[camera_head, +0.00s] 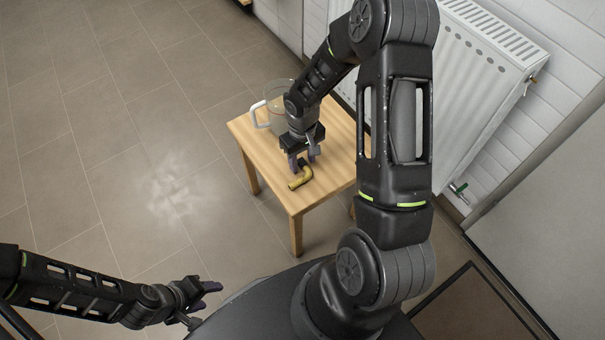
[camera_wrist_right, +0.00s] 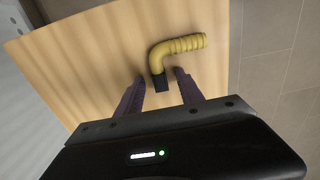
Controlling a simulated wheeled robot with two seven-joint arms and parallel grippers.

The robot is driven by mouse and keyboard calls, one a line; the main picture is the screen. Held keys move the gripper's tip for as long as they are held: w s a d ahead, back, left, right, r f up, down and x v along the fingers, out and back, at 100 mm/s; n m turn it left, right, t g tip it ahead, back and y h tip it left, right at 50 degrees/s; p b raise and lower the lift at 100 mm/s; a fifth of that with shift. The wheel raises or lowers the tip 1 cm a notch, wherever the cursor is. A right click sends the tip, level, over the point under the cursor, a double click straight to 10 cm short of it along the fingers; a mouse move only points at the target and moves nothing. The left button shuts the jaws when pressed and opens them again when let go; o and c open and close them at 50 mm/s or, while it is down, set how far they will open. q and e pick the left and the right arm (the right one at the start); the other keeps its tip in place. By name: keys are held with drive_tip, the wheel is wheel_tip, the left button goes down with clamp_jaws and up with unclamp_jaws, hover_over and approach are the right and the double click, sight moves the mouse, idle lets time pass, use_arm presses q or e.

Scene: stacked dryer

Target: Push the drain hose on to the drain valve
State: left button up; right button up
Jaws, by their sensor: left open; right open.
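The drain hose (camera_head: 301,178) is a short yellow bent piece with a dark end, lying on the small wooden table. In the right wrist view the hose (camera_wrist_right: 178,47) has its dark end (camera_wrist_right: 161,83) between the tips of my open right gripper (camera_wrist_right: 160,88), with gaps at both sides. In the head view my right gripper (camera_head: 303,161) points down over the table at the hose. My left gripper (camera_head: 207,297) is open and empty above the floor at lower left.
A clear jug (camera_head: 277,108) with a white handle stands on the wooden table (camera_head: 336,170), just behind my right gripper. A white radiator (camera_head: 480,75) hangs on the wall at right. A dark floor mat (camera_head: 470,312) lies at lower right. The tiled floor at left is clear.

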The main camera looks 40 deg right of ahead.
drive_tip(key=shift+c, duration=0.4)
clamp_jaws()
